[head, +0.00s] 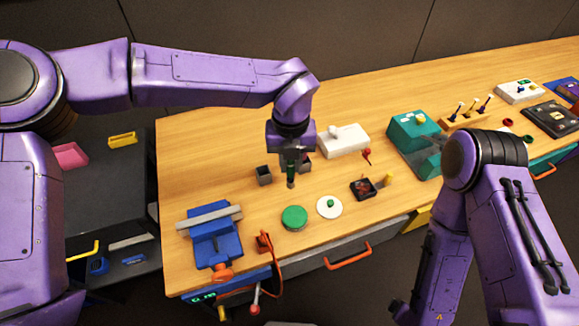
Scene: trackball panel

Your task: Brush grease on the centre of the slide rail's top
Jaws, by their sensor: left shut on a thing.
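My left gripper (290,164) points down above the middle of the table and is shut on a brush (291,179) with a dark green handle. The brush hangs upright, its lower end in the air or close to the tabletop; I cannot tell which. A grey bar, seemingly the slide rail (209,217), lies across the blue vise (213,246) at the front left, left of and nearer than the brush. A round green tin or lid (294,217) and a white disc (329,208) with a green blob, possibly grease, lie in front of the brush. My right gripper's fingers are not clear.
Dark square cups (264,176) stand near my left gripper. A white box (343,140), a teal machine (413,143) and a black tray (362,188) stand to the right. An orange-handled tool and cable (265,243) sit at the front edge. The back left tabletop is clear.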

